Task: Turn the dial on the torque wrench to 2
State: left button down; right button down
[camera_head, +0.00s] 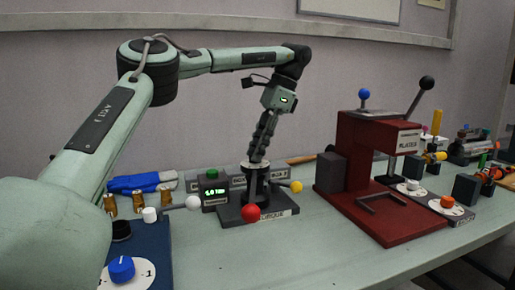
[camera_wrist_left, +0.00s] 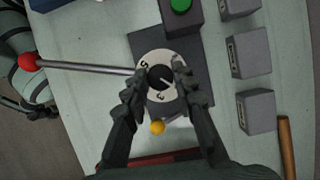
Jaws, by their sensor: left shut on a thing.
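The torque wrench stands on a dark base (camera_head: 231,218) labelled TORQUE in the head view. Its lever ends in a red ball (camera_head: 251,213), which also shows in the left wrist view (camera_wrist_left: 27,62). The white dial (camera_wrist_left: 152,60) has black numerals and a dark central knob (camera_wrist_left: 160,77). My left gripper (camera_head: 257,163) points down over the wrench from above. In the left wrist view its fingers (camera_wrist_left: 161,82) lie on both sides of the knob, shut on it. The fingers hide part of the dial's numerals. My right gripper is not in view.
A small display box with a green button (camera_head: 212,173) stands beside the wrench. A yellow ball (camera_head: 296,186) is close to the base. A red press (camera_head: 365,150) stands to the right. A blue dial (camera_head: 121,268) is at front left. The front table middle is clear.

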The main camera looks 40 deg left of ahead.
pick_arm(q)
jog(key=c, duration=1.2)
grip_release()
